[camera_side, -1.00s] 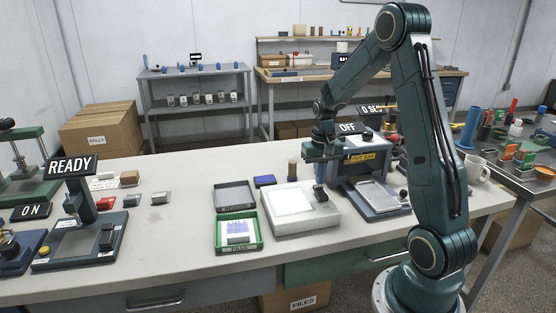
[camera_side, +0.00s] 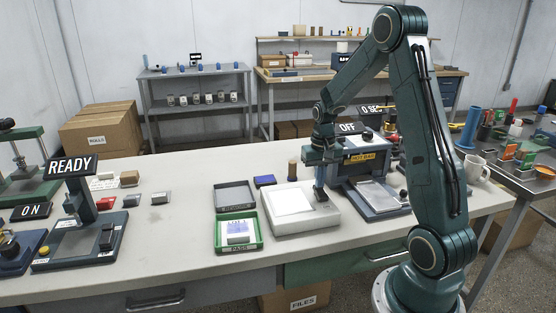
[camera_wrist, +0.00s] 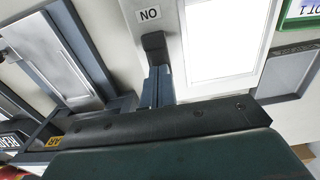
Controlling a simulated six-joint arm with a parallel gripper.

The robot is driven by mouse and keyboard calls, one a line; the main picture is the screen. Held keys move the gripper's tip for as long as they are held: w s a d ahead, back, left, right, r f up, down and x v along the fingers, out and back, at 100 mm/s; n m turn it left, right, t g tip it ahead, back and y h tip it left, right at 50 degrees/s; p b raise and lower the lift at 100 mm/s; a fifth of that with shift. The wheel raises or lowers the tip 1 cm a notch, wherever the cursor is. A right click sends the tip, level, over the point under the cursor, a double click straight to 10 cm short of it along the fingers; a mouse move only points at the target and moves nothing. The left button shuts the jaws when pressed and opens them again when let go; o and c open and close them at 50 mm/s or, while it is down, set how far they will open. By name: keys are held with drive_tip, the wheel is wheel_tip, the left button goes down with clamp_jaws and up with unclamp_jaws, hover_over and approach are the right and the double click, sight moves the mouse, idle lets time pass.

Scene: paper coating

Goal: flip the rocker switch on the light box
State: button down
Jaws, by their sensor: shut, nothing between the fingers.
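The light box (camera_side: 304,222) is a pale grey box on the bench with a bright white panel (camera_side: 293,202) on top; the panel also shows in the wrist view (camera_wrist: 222,40). The dark rocker switch (camera_wrist: 155,46) sits beside the panel, near a label that appears as "NO" from this angle. My gripper (camera_side: 319,187) points down at the right side of the light box. In the wrist view its closed, empty fingers (camera_wrist: 157,72) are right at the switch. I cannot tell whether they touch it. The fingers hide part of the switch.
The hot bar machine (camera_side: 372,170), with an "OFF" sign, stands close behind and right of my gripper. A green tray (camera_side: 258,236) and a dark tray (camera_side: 233,196) lie left of the light box. A brown cylinder (camera_side: 292,171) stands behind it.

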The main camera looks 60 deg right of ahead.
drive_tip(key=shift+f, duration=0.5)
idle(0.3)
drive_tip(key=shift+r, duration=3.5)
drive_tip(key=shift+a+r, duration=0.1)
drive_tip(key=shift+r, duration=0.05)
drive_tip(key=s+a+r+n+t+h, duration=0.1)
drive_tip(key=s+a+r+n, duration=0.1)
drive_tip(key=a+r, duration=0.4)
drive_tip(key=s+a+r+n+t, duration=0.15)
drive_tip(key=a+r, duration=0.25)
drive_tip(key=a, duration=0.5)
drive_tip(key=s+a+r+n+t+y, duration=0.1)
drive_tip(key=s+a+n, duration=0.4)
drive_tip(key=s+a, duration=0.5)
drive_tip(key=shift+s+a+r+t, duration=0.25)
drive_tip(key=shift+s+r+t, duration=0.2)
drive_tip(key=shift+r+t, duration=0.45)
